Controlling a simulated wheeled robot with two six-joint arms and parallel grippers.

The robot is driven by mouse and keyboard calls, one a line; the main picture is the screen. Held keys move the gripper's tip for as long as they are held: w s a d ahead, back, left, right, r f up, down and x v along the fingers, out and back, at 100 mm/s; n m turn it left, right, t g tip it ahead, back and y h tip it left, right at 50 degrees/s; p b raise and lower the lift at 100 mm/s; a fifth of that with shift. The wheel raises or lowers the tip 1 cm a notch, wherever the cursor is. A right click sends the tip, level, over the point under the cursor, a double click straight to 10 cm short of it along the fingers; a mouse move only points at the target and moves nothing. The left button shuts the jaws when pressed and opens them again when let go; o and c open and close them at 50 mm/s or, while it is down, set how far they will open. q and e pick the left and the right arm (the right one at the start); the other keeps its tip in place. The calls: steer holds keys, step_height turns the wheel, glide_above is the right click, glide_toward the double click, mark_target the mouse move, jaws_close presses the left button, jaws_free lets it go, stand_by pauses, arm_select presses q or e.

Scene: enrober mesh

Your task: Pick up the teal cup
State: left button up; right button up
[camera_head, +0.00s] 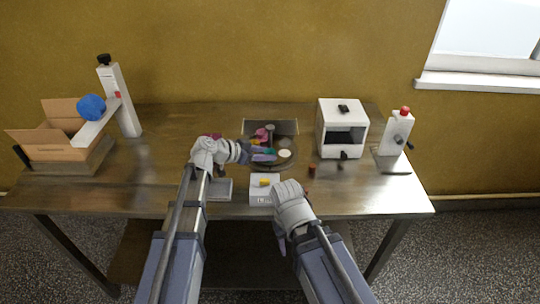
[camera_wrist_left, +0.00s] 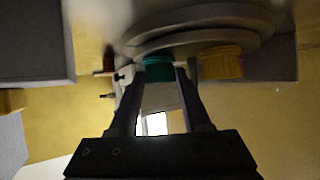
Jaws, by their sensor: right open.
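The teal cup (camera_wrist_left: 158,71) shows in the left wrist view between the two fingertips of my left gripper (camera_wrist_left: 157,76). The fingers flank it on both sides; whether they touch it is not clear. In the head view, a small teal patch (camera_head: 270,149) shows beside my left gripper (camera_head: 264,156), over the round dark turntable (camera_head: 288,166); most of the cup is hidden there. My right gripper (camera_head: 284,187) is open, low beside the white box; its fingertips are hard to make out.
A yellow cup (camera_wrist_left: 222,63) stands close beside the teal one. A small red-brown item (camera_head: 311,169) lies right of the turntable.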

arm_select(q)
jaws_close()
steer(key=shift+r, duration=0.15)
step_height(320, 180, up, 10)
steer(key=p, duration=1)
